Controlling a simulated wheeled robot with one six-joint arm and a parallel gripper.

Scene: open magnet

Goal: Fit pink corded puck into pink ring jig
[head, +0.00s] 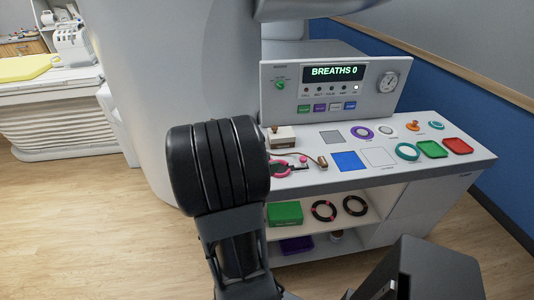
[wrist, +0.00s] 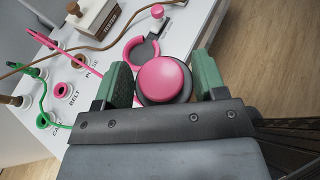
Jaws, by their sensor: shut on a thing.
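The pink puck (wrist: 165,77) has a round pink top on a dark base. In the wrist view it sits between the green fingers of my gripper (wrist: 164,82), which is shut on it. The pink ring jig (wrist: 129,50) lies on the white bench just beyond the puck, up and to the left, with a dark grey inside. The puck is apart from the ring's centre; I cannot tell its height over the bench. A pink cord (wrist: 50,43) runs across the bench towards the gripper. In the head view my arm hides the gripper and the held puck.
A white-topped block (wrist: 95,18) and a brown cable lie beyond the ring. A small pink-topped post (wrist: 157,12) stands near it. Green and pink sockets (wrist: 78,62) are at left. The bench (head: 440,175) carries several coloured pads and rings at right, below a console (head: 330,85).

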